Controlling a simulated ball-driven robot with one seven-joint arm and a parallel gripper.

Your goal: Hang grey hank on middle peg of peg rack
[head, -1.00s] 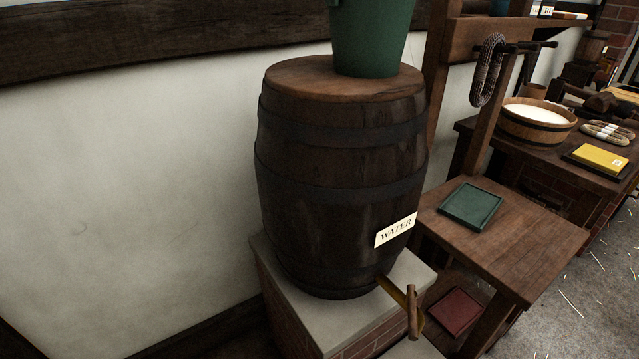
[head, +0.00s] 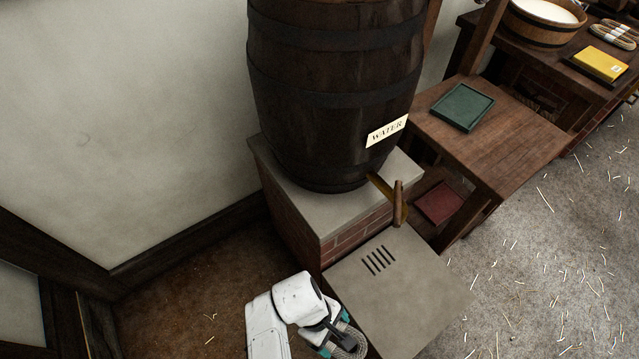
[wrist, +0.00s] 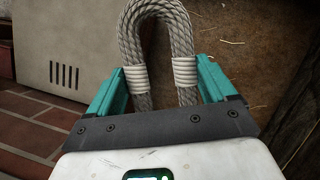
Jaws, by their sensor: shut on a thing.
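The grey hank (wrist: 178,38) is a looped bundle of pale rope with white bindings on both sides, seen in the wrist view. My gripper (wrist: 162,82) is shut on it, with a teal finger on each side at the bindings and the loop's bend beyond the fingertips. In the head view my gripper (head: 338,341) is low, near the bottom edge, beside the slotted slab. Part of the hank (head: 349,346) shows there. The peg rack's pegs are out of view now; only a lower part of a wooden upright (head: 484,34) shows at top right.
A water barrel (head: 330,110) with a tap stands on a brick plinth (head: 350,232). A slotted grey slab (head: 405,290) is just right of my gripper. A wooden table (head: 500,135) bears a green tray (head: 463,107). Open floor (head: 550,270) lies right.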

